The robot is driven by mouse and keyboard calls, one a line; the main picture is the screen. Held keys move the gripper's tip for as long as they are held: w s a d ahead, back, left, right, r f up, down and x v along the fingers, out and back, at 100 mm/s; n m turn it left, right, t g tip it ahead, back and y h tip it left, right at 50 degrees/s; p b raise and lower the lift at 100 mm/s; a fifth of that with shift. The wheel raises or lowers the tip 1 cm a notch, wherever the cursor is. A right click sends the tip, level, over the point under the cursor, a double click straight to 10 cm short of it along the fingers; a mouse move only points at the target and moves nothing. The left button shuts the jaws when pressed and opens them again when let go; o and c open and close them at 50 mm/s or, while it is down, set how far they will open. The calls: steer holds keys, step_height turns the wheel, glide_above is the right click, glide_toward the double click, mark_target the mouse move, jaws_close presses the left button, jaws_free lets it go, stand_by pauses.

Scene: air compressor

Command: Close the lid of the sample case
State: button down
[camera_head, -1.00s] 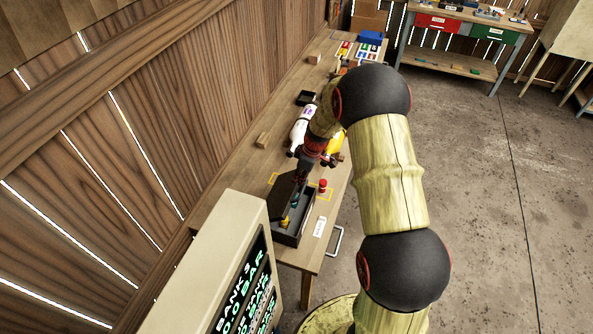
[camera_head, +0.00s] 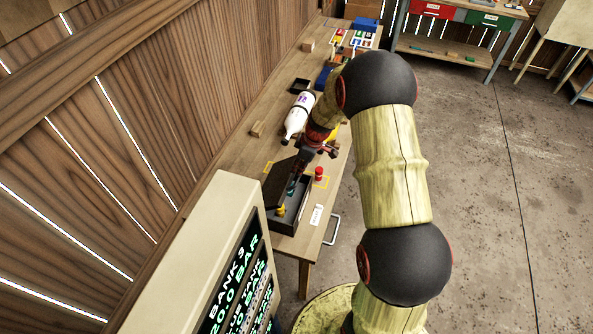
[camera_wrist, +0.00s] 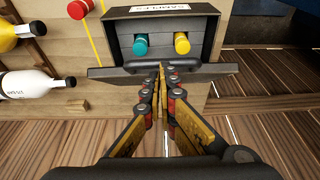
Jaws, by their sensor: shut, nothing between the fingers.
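The sample case (camera_head: 296,222) is a dark open box on the workbench. In the wrist view the case (camera_wrist: 200,22) holds a teal-capped sample (camera_wrist: 140,43) and a yellow-capped sample (camera_wrist: 182,42). Its dark lid (camera_head: 280,187) is raised on the wall side. The lid shows nearly edge-on in the wrist view (camera_wrist: 108,74), with a dark handle (camera_wrist: 190,64) at its middle. My gripper (camera_wrist: 161,68) is shut and empty, its fingertips at the lid's handle. I cannot tell whether they touch it. In the head view the lid partly hides my gripper (camera_head: 303,165).
A white bottle (camera_head: 298,115) lies on the bench (camera_head: 238,161) beyond the case, near a wooden block (camera_head: 257,129). The pressure display cabinet (camera_head: 190,265) stands in front, near the plank wall.

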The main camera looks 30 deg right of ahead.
steer(key=shift+s+d+f+b, duration=0.35)
steer(key=shift+f+b, duration=0.1)
steer(key=shift+b, duration=1.1)
steer(key=s+d+f+t+y+b, duration=0.2)
steer(key=f+b, duration=0.4)
steer(key=b, duration=0.9)
steer(key=s+d+f+t+y+b, duration=0.1)
steer(key=s+d+f+b, duration=0.2)
steer(key=f+b, duration=0.4)
steer(key=b, duration=0.9)
steer(key=shift+s+d+t+y, duration=0.25)
steer(key=shift+t+y, duration=0.15)
